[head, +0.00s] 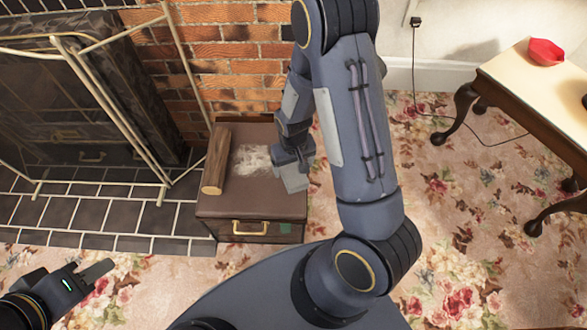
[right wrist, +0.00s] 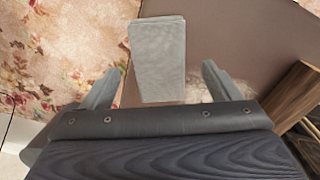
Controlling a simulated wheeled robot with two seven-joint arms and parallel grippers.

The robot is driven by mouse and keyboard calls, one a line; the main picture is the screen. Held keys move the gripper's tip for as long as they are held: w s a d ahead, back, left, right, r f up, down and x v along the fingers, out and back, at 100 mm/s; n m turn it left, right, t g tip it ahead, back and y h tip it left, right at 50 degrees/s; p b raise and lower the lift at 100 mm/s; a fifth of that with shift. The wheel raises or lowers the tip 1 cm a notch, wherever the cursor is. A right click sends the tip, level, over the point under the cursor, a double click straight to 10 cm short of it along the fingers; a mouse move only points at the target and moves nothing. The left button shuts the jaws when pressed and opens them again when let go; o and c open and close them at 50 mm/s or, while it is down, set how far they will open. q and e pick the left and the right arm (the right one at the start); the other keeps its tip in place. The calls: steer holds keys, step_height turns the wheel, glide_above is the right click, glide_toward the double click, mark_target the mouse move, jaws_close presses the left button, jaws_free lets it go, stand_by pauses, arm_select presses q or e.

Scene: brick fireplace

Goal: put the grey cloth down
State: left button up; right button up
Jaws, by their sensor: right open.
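The grey cloth (right wrist: 157,58) is a folded rectangular pad in the right wrist view. It lies at the edge of the brown chest's top (right wrist: 240,30), just ahead of the gap between my right fingers. In the head view the cloth (head: 294,181) shows at the chest's right side, partly hidden by my gripper. My right gripper (right wrist: 160,88) is open, with a finger on either side and the cloth not clamped. My left gripper (head: 98,272) is low at the left, away from the chest; its finger gap cannot be made out.
A wooden log (head: 216,160) lies on the chest's left side, beside a pale dusty patch (head: 250,160). A fireplace screen (head: 115,90) stands at the left on dark tiles. A wooden table (head: 500,78) with a red bowl (head: 545,52) stands at the right. Floral carpet lies between.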

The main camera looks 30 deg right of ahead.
step_height(320, 180, up, 7)
steer(key=p, duration=0.2)
step_height(320, 180, up, 14)
steer(key=t+y, duration=0.3)
glide_above(294, 175)
steer(key=s+a, duration=0.2)
steer(key=s, duration=0.3)
steer(key=s+a+r+t, duration=0.2)
steer(key=s+r, duration=0.7)
steer(key=s, duration=0.1)
steer(key=shift+s+t+y, duration=0.25)
steer(key=shift+t+y, duration=0.05)
steer(key=shift+y, duration=0.1)
